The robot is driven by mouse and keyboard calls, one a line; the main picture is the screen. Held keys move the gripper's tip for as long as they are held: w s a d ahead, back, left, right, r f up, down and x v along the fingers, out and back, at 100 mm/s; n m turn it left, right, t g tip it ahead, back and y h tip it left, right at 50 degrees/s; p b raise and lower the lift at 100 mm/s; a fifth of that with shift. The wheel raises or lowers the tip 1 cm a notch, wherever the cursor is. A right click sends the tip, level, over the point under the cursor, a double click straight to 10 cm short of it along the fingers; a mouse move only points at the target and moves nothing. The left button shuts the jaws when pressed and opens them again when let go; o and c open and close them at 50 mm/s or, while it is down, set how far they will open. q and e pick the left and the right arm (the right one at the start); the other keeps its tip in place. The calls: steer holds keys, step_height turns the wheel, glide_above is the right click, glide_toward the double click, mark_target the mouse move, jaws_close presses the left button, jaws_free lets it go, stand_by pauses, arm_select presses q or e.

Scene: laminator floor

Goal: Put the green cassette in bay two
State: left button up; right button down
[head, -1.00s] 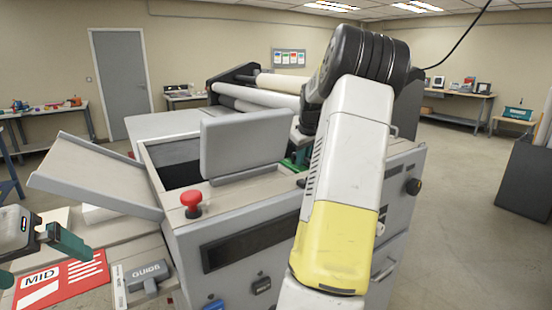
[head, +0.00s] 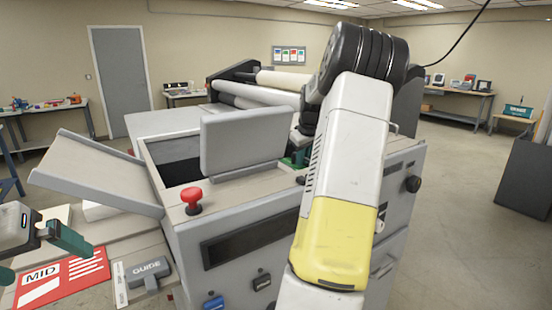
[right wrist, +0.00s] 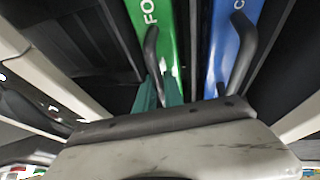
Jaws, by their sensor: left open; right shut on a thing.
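The green cassette (right wrist: 152,25) shows in the right wrist view with white letters, partly cut off, and a dark bar handle. It sits in the dark opening beside a blue cassette (right wrist: 236,30). My right gripper (right wrist: 163,92) has its teal fingers closed on the green cassette's handle. In the head view my right arm and the grey raised panel (head: 243,140) hide most of this spot. Only a bit of green shows between them. My left gripper (head: 38,256) is open and empty at the lower left. I cannot read any bay number.
The laminator (head: 235,225) fills the middle, with a red stop button (head: 192,198) and a sloping tray (head: 95,175) on its left. A red MID card (head: 62,280) and a grey GUIDE tool (head: 148,270) lie on the near left surface.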

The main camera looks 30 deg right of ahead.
steer(key=shift+a+f, duration=0.1)
steer(key=shift+f, duration=0.1)
steer(key=c, duration=1.4)
jaws_free()
steer(key=shift+o, duration=0.2)
steer(key=v, duration=0.8)
steer(key=shift+f, duration=0.1)
